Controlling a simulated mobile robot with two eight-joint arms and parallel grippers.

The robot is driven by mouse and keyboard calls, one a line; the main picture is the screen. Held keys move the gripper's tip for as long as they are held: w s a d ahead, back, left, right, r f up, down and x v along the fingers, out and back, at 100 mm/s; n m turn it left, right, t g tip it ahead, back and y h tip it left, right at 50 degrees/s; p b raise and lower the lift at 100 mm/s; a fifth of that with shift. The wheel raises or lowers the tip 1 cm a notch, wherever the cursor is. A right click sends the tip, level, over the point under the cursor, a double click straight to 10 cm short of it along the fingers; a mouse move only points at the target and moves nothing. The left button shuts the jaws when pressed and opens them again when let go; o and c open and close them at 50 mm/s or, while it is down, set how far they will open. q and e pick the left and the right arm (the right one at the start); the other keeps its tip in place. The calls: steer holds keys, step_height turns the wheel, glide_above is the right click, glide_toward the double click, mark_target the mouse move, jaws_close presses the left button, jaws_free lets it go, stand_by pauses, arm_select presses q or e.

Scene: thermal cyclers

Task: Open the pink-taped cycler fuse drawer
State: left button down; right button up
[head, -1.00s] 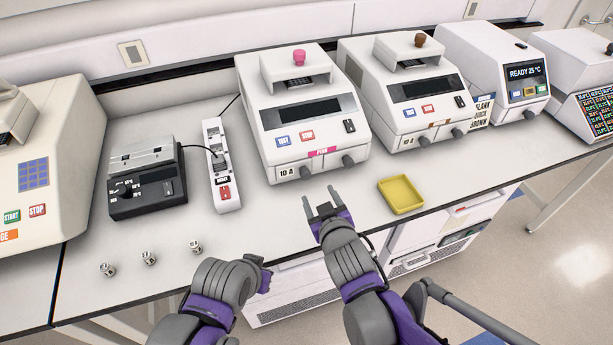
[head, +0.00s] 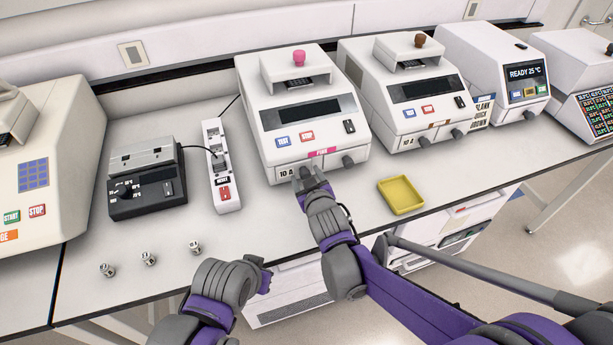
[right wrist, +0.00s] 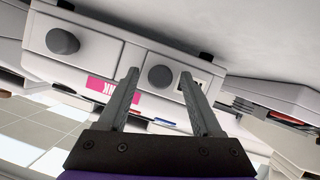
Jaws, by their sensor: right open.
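The pink-taped cycler (head: 308,110) stands in the middle of the bench, with a pink knob on top and pink tape (head: 322,152) on its front. Two dark round knobs sit low on its front; the right one (head: 347,162) is clear. My right gripper (head: 309,178) is open at the left one, by the "10 A" label. In the right wrist view, this knob (right wrist: 160,78) lies between the two finger lines, with the pink tape (right wrist: 113,91) beside it. I cannot tell if the fingers touch it. My left gripper (head: 262,276) is low, off the bench's front edge; its jaws are unclear.
A brown-knobbed cycler (head: 415,95) stands close on the right. A yellow tray (head: 402,195) lies in front of it. A white power strip (head: 222,165) and a black heating block (head: 147,185) stand left. Several small metal parts (head: 149,259) lie at the front left.

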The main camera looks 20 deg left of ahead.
jaws_close()
stand_by(0.3)
stand_by(1.1)
